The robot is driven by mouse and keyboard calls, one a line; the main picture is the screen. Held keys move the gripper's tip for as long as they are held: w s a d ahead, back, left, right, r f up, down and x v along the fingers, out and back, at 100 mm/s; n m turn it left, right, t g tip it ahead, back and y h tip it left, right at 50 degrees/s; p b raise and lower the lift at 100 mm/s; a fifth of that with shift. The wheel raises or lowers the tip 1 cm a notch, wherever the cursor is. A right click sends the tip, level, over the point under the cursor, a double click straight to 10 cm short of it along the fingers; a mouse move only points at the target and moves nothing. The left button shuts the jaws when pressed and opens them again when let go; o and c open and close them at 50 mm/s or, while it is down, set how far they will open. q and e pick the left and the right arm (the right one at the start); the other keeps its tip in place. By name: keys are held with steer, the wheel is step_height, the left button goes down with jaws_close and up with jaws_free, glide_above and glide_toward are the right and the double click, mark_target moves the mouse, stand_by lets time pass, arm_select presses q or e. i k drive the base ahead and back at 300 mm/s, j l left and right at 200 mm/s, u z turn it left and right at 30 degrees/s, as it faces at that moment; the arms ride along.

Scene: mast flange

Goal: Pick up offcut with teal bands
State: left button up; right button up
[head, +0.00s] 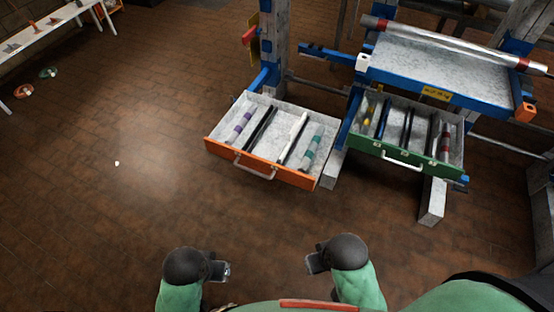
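The offcut with teal bands (312,148) lies in the open orange-fronted drawer (252,170), in its rightmost compartment. It is a pale grey rod with teal bands, lying along the drawer's depth. My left gripper (226,271) is at the bottom of the head view, below and left of the drawer, well apart from it. My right gripper (310,264) is also near the bottom, below the drawer and apart from it. Both grippers are small and dark here, and their finger gaps cannot be made out. Nothing is seen held in either.
A green-fronted drawer (400,148) with several rods stands open to the right. Above it is a blue-edged table (440,70) bearing a long pipe (450,42). Floor at left is largely clear.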

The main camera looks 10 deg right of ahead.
mark_target(303, 166)
steer(key=l+z, duration=0.2)
steer(key=z, duration=0.3)
steer(key=k+l+z, duration=0.1)
steer(key=l+z, duration=0.15)
steer(key=z, duration=0.2)
steer(key=l+z, duration=0.2)
steer(key=z, duration=0.3)
